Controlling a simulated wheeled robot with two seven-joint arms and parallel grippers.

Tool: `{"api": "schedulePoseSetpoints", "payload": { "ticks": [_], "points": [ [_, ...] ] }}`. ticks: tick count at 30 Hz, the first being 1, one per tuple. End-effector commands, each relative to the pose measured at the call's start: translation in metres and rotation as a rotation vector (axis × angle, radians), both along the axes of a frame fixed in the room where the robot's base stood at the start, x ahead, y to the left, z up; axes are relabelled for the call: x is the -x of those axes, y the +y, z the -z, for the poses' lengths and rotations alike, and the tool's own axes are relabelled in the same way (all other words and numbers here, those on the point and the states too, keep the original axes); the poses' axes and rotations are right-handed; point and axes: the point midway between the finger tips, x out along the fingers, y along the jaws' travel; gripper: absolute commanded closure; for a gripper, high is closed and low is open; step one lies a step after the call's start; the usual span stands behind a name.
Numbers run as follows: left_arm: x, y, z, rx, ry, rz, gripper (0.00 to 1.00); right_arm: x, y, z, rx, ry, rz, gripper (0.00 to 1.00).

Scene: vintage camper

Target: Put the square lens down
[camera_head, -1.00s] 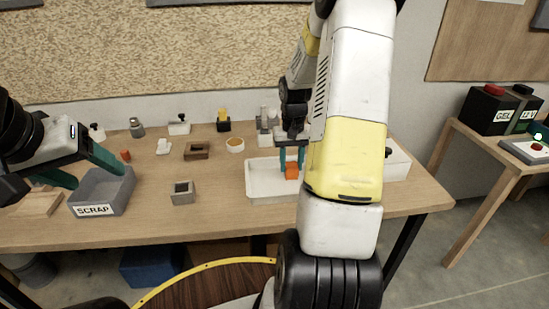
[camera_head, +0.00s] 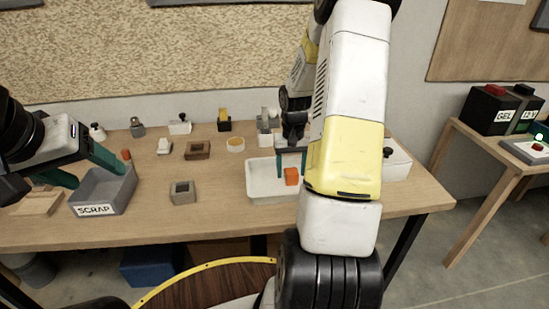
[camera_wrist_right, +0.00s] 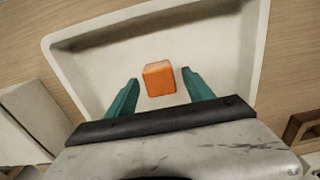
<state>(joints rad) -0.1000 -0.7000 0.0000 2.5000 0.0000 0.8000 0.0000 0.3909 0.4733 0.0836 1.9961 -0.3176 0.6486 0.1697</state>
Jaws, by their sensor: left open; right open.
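The square lens looks to be the orange block (camera_head: 291,177), which sits in the white tray (camera_head: 262,192). In the right wrist view the orange block (camera_wrist_right: 159,78) rests on the floor of the white tray (camera_wrist_right: 100,94), with clear tray around it. My right gripper (camera_head: 291,164) is open just above the block. Its teal fingers (camera_wrist_right: 160,90) stand apart on either side with gaps, and hold nothing. My left gripper (camera_head: 98,170) is open and empty at the left, by the grey bin marked SCRAP (camera_head: 103,192). My right arm hides the tray's right end.
A grey square holder (camera_head: 182,192), a brown wooden holder (camera_head: 197,150) and a round yellowish ring (camera_head: 235,145) stand left of the tray. Several small items line the back wall. A white box (camera_head: 396,160) is at the right. The table front is clear.

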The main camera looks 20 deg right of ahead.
Motion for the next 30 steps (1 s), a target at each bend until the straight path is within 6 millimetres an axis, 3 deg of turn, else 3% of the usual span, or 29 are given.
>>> {"api": "schedulePoseSetpoints", "payload": {
  "ticks": [5,15,23,26,30],
  "points": [
    [0.0,0.0,0.0,0.0,0.0,0.0,0.33,-0.002,-0.001,-0.024,0.001,-0.006,0.001,0.39],
    [0.0,0.0,0.0,0.0,0.0,0.0,0.33,-0.001,0.0,-0.095,0.001,-0.005,0.001,0.39],
    [0.0,0.0,0.0,0.0,0.0,0.0,0.33,0.0,0.002,-0.123,0.002,-0.008,-0.003,0.39],
    [0.0,0.0,0.0,0.0,0.0,0.0,0.33,0.007,0.014,-0.142,0.003,-0.04,-0.021,0.39],
    [0.0,0.0,0.0,0.0,0.0,0.0,0.33,0.032,0.051,-0.186,0.005,-0.14,-0.07,0.39]
  ]
}}
